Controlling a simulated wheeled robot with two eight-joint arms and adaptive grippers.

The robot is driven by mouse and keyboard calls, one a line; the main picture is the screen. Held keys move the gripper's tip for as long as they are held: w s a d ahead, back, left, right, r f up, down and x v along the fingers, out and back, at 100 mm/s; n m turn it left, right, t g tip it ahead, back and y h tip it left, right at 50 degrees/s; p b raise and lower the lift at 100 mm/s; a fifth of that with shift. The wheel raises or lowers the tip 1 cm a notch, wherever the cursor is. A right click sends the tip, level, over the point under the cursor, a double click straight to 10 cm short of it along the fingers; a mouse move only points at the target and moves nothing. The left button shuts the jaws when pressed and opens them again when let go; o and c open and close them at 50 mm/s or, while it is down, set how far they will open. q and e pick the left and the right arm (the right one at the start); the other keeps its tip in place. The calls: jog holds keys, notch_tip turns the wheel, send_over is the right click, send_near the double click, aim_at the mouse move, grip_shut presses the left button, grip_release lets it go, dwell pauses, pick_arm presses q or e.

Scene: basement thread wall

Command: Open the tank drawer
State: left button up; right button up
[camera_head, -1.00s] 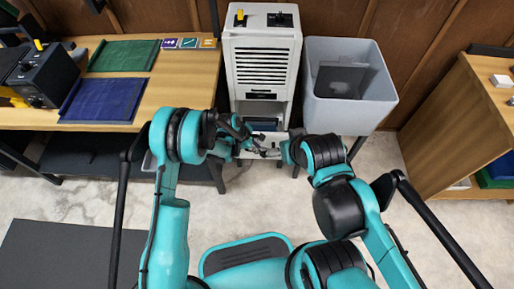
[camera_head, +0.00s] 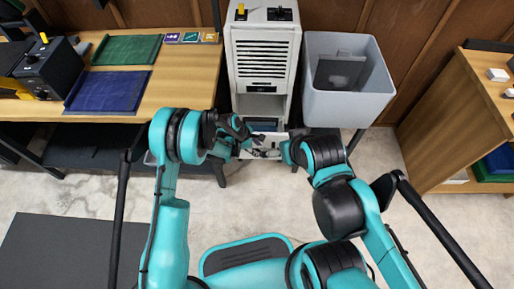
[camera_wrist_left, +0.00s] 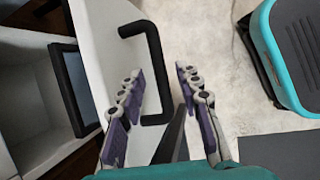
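The white tank cabinet (camera_head: 262,50) stands against the wall in the head view. Its low drawer shows a blue, dark-rimmed tank (camera_head: 263,126) behind a white front. In the left wrist view the drawer front (camera_wrist_left: 100,35) carries a black bar handle (camera_wrist_left: 155,75), and the dark-rimmed tank (camera_wrist_left: 75,90) lies left of it. My left gripper (camera_head: 264,150) is at the drawer front. Its purple-padded fingers (camera_wrist_left: 160,78) are apart, with the handle bar between them; contact is unclear.
A grey bin (camera_head: 347,100) stands right of the cabinet. A wooden bench (camera_head: 180,85) with green and blue mats is at left. A wooden shelf unit (camera_head: 455,125) is at right. The concrete floor before the cabinet is partly clear.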

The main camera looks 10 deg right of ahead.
pick_arm(q)
jog(key=v, duration=1.2)
jog(key=s+a+r+m+t+y, duration=0.1)
jog(key=s+a+r+m+t, duration=0.15)
jog(key=a+r, duration=0.6)
jog(key=s+a+r+m+t+y, duration=0.1)
jog(key=s+a+r+m, duration=0.3)
jog(key=a+r, duration=0.4)
jog(key=s+a+r+m+t+y, duration=0.3)
jog(key=s+a+m, duration=0.4)
jog(key=s+a, duration=0.4)
jog(key=shift+s+r+m, duration=0.35)
jog(key=shift+s+r, duration=0.1)
jog(key=shift+s, duration=0.35)
